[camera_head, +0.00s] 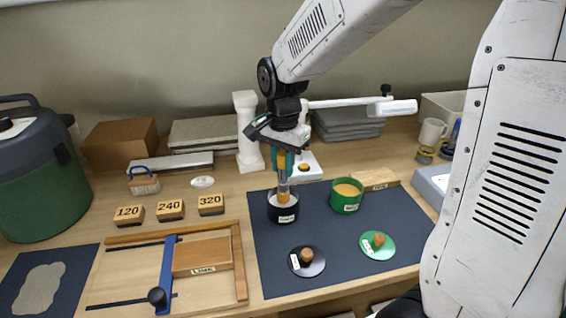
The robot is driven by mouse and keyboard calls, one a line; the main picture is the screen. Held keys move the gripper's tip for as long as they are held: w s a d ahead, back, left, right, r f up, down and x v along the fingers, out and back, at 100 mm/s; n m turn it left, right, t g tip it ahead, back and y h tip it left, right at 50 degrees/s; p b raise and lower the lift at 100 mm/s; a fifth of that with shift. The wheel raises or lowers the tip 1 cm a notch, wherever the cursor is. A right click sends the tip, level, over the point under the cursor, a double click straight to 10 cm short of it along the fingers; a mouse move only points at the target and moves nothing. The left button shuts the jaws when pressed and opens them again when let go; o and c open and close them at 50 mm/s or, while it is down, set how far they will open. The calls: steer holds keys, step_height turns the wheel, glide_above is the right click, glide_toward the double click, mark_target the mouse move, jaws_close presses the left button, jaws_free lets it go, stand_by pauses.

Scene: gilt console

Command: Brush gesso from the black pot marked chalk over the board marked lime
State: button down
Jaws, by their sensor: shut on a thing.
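The black pot (284,212) stands at the left of a dark blue mat, with a pale label on its front that is too small to read surely. My gripper (284,165) is above it, shut on an upright brush (283,186). The brush's lower end is at the pot's mouth, and its tip is hidden in the pot. The board marked lime (203,252) lies flat at the front left inside a wooden frame (240,268), beside a blue clamp bar (168,262). The board's face looks plain brown.
A green pot (346,195) with tan contents stands right of the black pot. A black lid (307,262) and a green lid (378,246) lie on the mat (340,272). Blocks marked 120 (129,214), 240 (170,209) and 320 (210,204) sit behind the frame. A white column (248,140) stands behind my gripper.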

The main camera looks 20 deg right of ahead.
steer(key=shift+f, duration=0.55)
stand_by(1.5)
steer(key=shift+r, duration=0.1)
steer(key=shift+r, duration=3.45)
